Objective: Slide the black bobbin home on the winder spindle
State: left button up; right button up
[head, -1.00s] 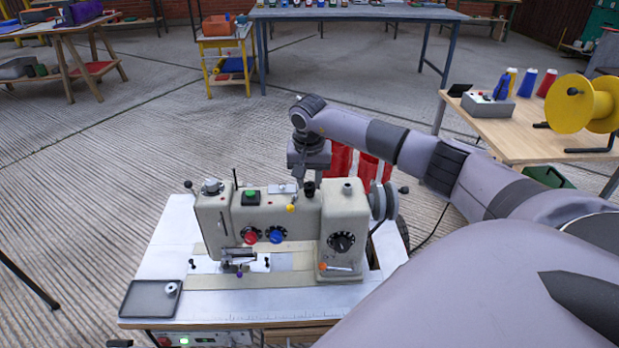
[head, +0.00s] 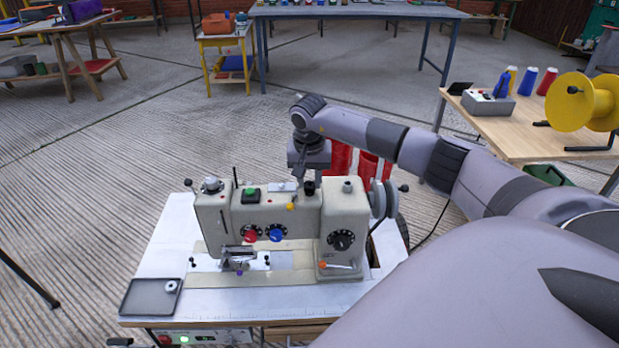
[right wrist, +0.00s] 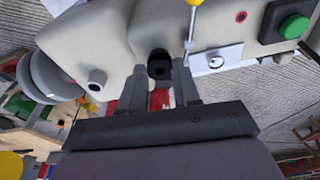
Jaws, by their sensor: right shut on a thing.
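The black bobbin (head: 309,187) is at the top of the cream sewing machine (head: 340,205), near its right half. In the right wrist view the bobbin (right wrist: 159,64) shows as a dark ring between the fingertips. My right gripper (right wrist: 159,75) is shut on it. In the head view my right gripper (head: 309,180) hangs down behind the machine's top, its fingers mostly hidden. The winder spindle is not visible, and I cannot tell how far down the bobbin sits. My left gripper is not in view.
A grey handwheel (head: 383,200) is on the machine's right end. A dark tray (head: 140,300) with a small white spool (head: 171,286) lies at the white table's front left. In the right wrist view a yellow-topped metal post (right wrist: 190,25) stands close to the fingers.

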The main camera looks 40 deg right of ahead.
jog(key=shift+f, duration=0.45)
dwell(0.4)
jog(key=o, duration=0.9)
notch_tip(320, 180, up, 7)
jog(key=shift+s+a, duration=0.45)
